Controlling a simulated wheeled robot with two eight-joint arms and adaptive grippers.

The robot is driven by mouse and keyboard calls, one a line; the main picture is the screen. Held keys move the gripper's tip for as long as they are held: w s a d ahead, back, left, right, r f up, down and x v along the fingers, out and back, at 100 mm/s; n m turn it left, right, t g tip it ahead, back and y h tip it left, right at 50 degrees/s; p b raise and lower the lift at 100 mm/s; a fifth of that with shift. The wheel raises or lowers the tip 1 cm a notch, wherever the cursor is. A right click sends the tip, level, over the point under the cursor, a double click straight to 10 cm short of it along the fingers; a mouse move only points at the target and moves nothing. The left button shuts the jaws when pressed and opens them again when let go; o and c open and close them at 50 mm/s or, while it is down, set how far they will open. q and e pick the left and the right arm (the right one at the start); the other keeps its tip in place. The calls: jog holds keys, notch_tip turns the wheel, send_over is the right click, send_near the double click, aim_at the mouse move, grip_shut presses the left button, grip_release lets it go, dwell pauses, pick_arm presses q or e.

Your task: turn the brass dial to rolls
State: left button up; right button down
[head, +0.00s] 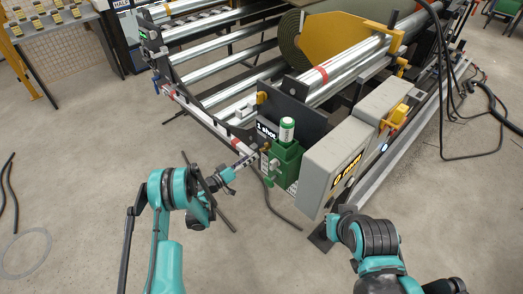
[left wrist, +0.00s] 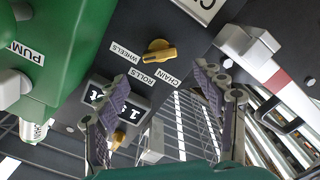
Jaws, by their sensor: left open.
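The brass dial (left wrist: 160,52) sits on a dark panel in the left wrist view, with labels WHEELS (left wrist: 125,50), ROLLS (left wrist: 141,76) and CHAIN (left wrist: 168,75) beside it. Its bar lies roughly across the picture, with one end toward WHEELS; I cannot tell for sure which end is the pointer. My left gripper (left wrist: 165,82) is open and empty, its fingers spread below the dial in the picture and apart from it. In the head view my left gripper (head: 249,161) is at the machine's near corner, by the green pump. My right gripper does not show.
The green pump housing (left wrist: 65,45) fills the upper left of the wrist view, close to the dial. Another brass knob (left wrist: 117,140) shows past the left finger. A grey control box (head: 335,165) stands right of the pump. The floor at left is mostly clear.

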aim_at(262, 150)
pick_arm(q)
jog(key=b+x, duration=0.1)
jog(key=x, duration=0.2)
jog(key=b+x, duration=0.1)
jog(key=x, duration=0.2)
jog(key=shift+w+d+f, duration=0.25)
jog(key=shift+d, duration=0.1)
jog(key=shift+w+d+r, duration=0.1)
jog(key=shift+w+d, duration=0.15)
jog(key=shift+w, duration=0.1)
jog(key=c, duration=1.2)
